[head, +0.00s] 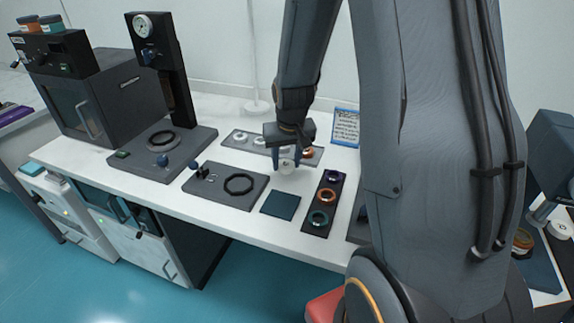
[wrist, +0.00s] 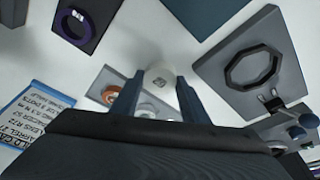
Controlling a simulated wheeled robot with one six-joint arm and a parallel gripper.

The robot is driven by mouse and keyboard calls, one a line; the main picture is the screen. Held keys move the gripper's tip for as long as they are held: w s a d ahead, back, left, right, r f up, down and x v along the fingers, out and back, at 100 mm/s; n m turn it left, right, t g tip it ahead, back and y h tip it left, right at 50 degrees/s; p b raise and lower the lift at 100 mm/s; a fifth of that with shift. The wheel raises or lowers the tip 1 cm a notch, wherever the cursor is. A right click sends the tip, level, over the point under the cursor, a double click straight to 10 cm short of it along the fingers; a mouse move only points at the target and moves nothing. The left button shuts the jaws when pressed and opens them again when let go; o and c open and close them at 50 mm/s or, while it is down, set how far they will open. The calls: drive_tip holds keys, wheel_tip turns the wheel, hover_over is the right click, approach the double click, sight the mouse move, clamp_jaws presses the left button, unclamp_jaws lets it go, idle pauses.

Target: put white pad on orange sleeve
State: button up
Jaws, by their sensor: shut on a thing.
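My gripper (head: 287,158) is shut on a pale white pad (head: 287,167), held above the white table in front of the grey strip tray. In the wrist view the white pad (wrist: 160,77) sits between the two fingers of my gripper (wrist: 157,98). The orange sleeve (head: 326,196) is a ring in the middle of a dark tray (head: 313,231), to the right of my gripper and nearer the head camera. It has a purple ring (head: 333,176) behind it and a teal ring (head: 318,218) in front. The orange sleeve is outside the wrist view, which shows the purple ring (wrist: 75,25).
The grey strip tray (head: 228,142) holds pale discs and an orange-brown piece (head: 307,152). A dark square mat (head: 281,204) lies left of the dark tray. A plate with a black ring (head: 240,184) lies farther left. A printed card (head: 346,127) stands behind.

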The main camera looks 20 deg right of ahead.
drive_tip(key=shift+f, duration=1.05)
drive_tip(key=shift+f, duration=0.15)
drive_tip(key=o, duration=1)
drive_tip(key=shift+o, duration=0.2)
